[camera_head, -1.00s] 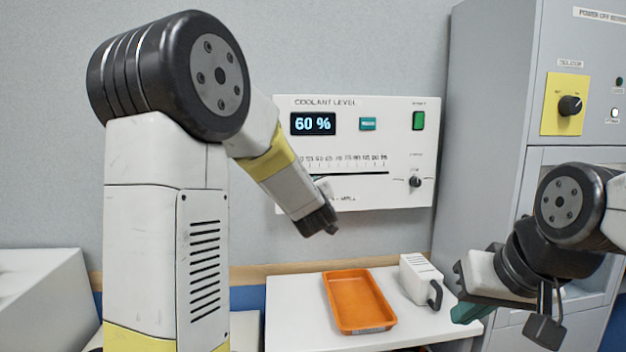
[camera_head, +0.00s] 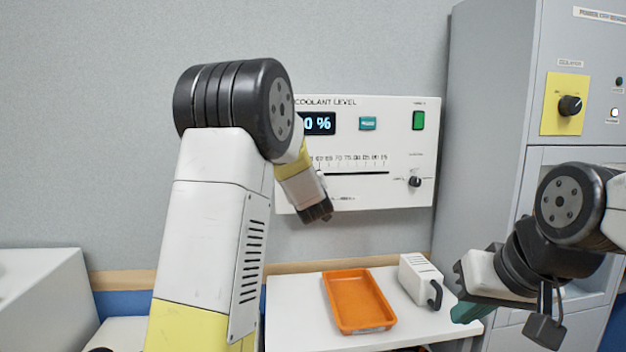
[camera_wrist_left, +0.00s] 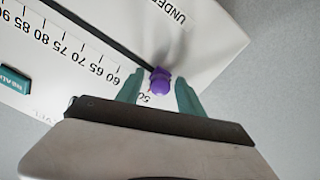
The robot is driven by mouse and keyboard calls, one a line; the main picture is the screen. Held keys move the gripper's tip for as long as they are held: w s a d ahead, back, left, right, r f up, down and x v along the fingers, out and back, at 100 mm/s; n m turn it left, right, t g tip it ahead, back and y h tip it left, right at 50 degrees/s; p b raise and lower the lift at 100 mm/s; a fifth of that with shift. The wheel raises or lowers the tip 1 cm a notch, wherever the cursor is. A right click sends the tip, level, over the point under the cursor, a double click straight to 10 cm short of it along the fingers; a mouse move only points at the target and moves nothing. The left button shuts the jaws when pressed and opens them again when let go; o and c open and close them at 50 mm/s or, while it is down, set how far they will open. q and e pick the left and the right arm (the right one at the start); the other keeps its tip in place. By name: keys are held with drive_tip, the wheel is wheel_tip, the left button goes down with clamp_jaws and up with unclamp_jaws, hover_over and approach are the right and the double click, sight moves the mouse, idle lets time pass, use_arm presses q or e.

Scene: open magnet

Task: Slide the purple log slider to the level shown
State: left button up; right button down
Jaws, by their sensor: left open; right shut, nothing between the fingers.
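The purple slider knob (camera_wrist_left: 160,80) shows in the left wrist view at the low end of a dark slot, by the 50 mark of the scale. My left gripper (camera_wrist_left: 160,93) is open, with one teal finger on each side of the knob. Contact cannot be told. In the head view my left arm hides the knob and the slot's left end. My right gripper (camera_head: 467,312) is shut and empty at the lower right, away from the panel.
An orange tray (camera_head: 357,328) and a white block with a dark handle (camera_head: 419,280) are on the white table (camera_head: 295,320) below the panel. A grey cabinet (camera_head: 490,120) stands right of the panel. A small knob (camera_head: 414,182) and green switch (camera_head: 418,121) are on the panel's right.

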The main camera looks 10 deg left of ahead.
use_arm(q)
clamp_jaws()
idle(1.3)
